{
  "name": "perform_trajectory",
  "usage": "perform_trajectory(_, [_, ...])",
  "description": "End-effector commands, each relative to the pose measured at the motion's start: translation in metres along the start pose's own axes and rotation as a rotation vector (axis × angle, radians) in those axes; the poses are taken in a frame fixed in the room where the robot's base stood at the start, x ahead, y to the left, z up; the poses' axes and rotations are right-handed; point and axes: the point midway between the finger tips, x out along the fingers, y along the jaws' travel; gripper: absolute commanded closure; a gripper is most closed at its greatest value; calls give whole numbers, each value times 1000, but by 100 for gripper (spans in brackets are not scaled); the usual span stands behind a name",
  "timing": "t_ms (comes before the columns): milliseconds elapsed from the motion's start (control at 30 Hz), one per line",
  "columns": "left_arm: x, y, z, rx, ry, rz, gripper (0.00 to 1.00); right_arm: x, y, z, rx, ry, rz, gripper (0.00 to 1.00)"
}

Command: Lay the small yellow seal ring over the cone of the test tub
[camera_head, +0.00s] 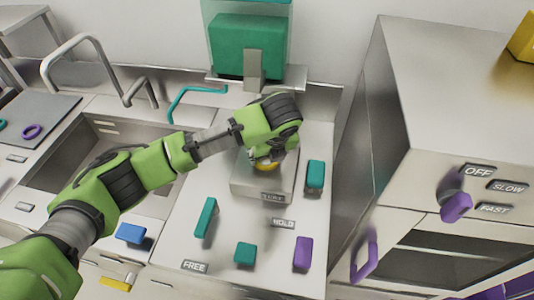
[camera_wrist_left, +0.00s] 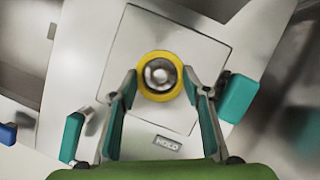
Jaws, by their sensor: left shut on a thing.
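The small yellow seal ring (camera_head: 267,167) is under my left gripper (camera_head: 266,158) in the head view. In the left wrist view the ring (camera_wrist_left: 160,56) lies between the two fingertips of my left gripper (camera_wrist_left: 162,82), which is shut on it. The shiny metal cone (camera_wrist_left: 160,74) shows through the ring's opening, roughly centred. I cannot tell whether the ring touches the cone or is held just above it. The cone stands on a square grey metal block (camera_head: 257,188), which also shows in the left wrist view (camera_wrist_left: 212,45). My right gripper is not in view.
Teal blocks (camera_head: 206,217) and a purple block (camera_head: 303,252) lie around the metal block on the counter. A sink (camera_head: 75,165) is at left. A tall metal cabinet (camera_head: 387,105) with purple knob and handle is at right.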

Motion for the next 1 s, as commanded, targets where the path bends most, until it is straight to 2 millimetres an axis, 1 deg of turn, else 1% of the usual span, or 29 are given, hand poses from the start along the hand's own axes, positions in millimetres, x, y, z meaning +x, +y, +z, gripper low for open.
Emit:
perform_trajectory(833, [6, 0, -3, 0, 1, 0, 71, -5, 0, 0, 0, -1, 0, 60])
perform_trajectory(867, [6, 0, -3, 0, 1, 0, 52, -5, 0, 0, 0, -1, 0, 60])
perform_trajectory(900, [6, 0, -3, 0, 1, 0, 41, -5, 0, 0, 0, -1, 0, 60])
perform_trajectory(933, [6, 0, -3, 0, 1, 0, 37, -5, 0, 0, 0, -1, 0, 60])
perform_trajectory(1000, [6, 0, -3, 0, 1, -1, 37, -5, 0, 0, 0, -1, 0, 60])
